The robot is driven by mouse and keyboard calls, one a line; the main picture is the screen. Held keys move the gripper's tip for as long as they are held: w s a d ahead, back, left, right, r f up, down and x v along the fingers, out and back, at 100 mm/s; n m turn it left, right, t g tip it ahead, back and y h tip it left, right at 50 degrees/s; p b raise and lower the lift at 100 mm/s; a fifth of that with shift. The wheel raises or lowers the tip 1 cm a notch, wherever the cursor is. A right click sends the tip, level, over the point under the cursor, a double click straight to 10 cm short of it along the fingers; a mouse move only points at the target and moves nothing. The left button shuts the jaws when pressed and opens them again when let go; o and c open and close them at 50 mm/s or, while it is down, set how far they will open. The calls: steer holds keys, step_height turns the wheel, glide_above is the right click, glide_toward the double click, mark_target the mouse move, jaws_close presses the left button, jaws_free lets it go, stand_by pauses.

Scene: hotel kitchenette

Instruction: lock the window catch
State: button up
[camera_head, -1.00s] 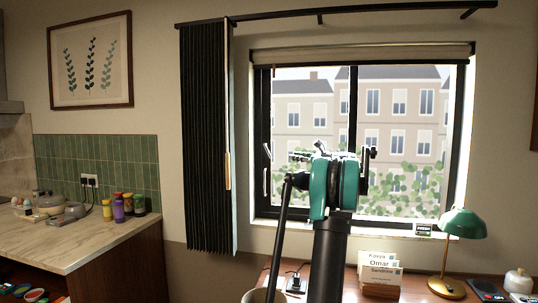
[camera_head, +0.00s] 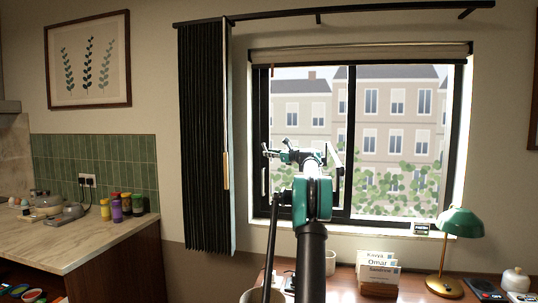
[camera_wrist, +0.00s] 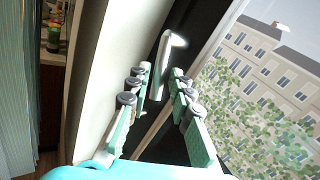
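The window catch is a pale bent handle on the dark left window frame. It shows in the wrist view (camera_wrist: 163,66), with its long part upright and its bright end bent to the right. In the head view a pale upright handle (camera_head: 264,181) shows on the left frame. In the head view my gripper (camera_head: 271,154) points left, close to the left frame.
A black pleated curtain (camera_head: 204,140) hangs just left of the window. Below the window, the desk holds a green lamp (camera_head: 462,223), a card holder (camera_head: 378,275) and a pot (camera_head: 330,262). A counter (camera_head: 75,240) with jars stands at the left.

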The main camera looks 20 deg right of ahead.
steer(key=shift+w+a, duration=0.2)
steer(key=shift+w, duration=0.2)
jaws_close()
steer(key=shift+w+a+f+m+t+y, duration=0.2)
steer(key=shift+a+m+t, duration=0.1)
steer(key=shift+m+t, duration=0.4)
steer(key=shift+w+a+f+m+t+y, duration=0.1)
steer(key=shift+w+a+f+m+t, duration=0.15)
steer(key=shift+m+t, duration=0.45)
steer(key=shift+w+a+f+m+t+y, duration=0.15)
steer(key=shift+a+m+t, duration=0.25)
steer(key=shift+t, duration=0.5)
steer(key=shift+r, duration=0.1)
